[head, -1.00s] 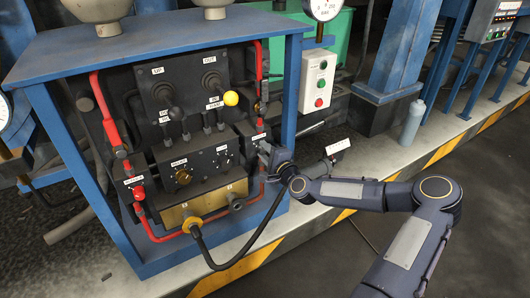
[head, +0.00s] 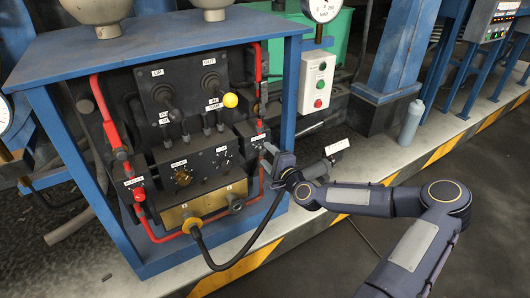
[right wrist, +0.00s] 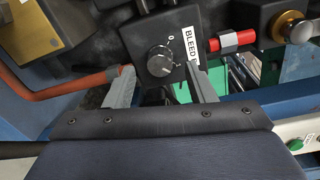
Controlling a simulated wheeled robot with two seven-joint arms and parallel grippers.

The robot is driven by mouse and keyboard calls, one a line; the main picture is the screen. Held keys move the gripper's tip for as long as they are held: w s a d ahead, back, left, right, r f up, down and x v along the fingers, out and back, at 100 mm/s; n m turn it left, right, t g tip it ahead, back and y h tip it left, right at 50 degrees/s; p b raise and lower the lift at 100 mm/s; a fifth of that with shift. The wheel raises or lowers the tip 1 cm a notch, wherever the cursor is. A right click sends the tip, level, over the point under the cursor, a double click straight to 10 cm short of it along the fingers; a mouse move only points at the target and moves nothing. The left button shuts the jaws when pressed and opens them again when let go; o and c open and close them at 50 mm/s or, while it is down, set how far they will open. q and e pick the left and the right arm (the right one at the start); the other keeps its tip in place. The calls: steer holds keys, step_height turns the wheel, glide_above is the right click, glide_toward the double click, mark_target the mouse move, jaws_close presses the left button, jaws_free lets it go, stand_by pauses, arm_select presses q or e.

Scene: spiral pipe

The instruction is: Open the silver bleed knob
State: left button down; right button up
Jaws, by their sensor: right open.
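The silver bleed knob (right wrist: 160,60) is a small round knob on a dark block, beside a white BLEED label (right wrist: 190,46) in the right wrist view. A 0 mark shows above it; its pointer direction is hard to tell. In the head view the bleed block (head: 257,132) sits on the right red pipe, and the knob is too small to make out. My right gripper (right wrist: 162,84) is open and empty. Its two fingers are spread to either side below the knob, apart from it. In the head view the gripper (head: 268,150) is just right of the block. My left gripper is out of view.
The blue frame post (head: 289,95) stands close beside my right gripper. A black hose (head: 225,265) hangs below the panel. A red pipe (right wrist: 55,92) runs left of the knob in the right wrist view. A button box (head: 317,82) is to the right.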

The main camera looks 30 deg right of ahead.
steer(key=shift+s+r+p, duration=0.1)
steer(key=shift+s+p, duration=0.45)
steer(key=shift+s, duration=2.15)
